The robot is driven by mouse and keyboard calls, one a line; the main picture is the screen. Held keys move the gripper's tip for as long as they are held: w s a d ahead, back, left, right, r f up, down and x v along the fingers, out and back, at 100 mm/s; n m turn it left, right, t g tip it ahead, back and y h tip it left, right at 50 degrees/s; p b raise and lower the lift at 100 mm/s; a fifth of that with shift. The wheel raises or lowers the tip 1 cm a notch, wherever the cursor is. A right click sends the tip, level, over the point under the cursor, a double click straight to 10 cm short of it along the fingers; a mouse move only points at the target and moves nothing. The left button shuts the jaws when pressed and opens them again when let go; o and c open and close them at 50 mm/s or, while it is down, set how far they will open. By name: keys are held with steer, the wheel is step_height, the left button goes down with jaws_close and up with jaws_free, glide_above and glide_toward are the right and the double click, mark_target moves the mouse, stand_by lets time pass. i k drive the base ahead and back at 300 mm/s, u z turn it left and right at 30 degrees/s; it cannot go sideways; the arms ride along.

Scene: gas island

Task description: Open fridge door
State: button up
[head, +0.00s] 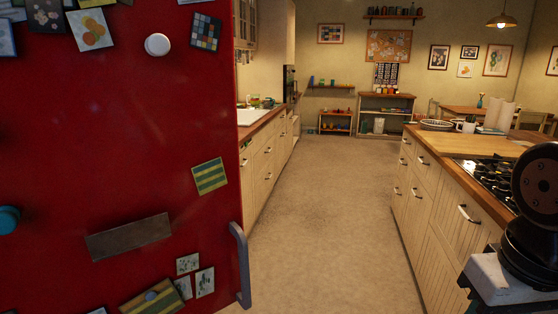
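The red fridge door (110,150) fills the left of the head view, very close to me. Its grey vertical bar handle (241,268) is at the lower right edge of the door. The door carries magnets, cards and notes. I cannot tell from this view whether it is fully shut, as its hinge side is out of frame. Black and white links of my arm show at the lower right, well apart from the handle. My gripper itself is not in view.
A clear floor aisle (320,200) runs ahead between a left counter with a sink (250,116) and a right island with drawers (428,190) and a gas hob (485,173). Shelves (385,108) stand at the far wall.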

mark_target(120, 163)
steer(key=i, duration=3.55)
steer(key=u, duration=2.6)
steer(key=k, duration=0.35)
steer(key=u, duration=1.6)
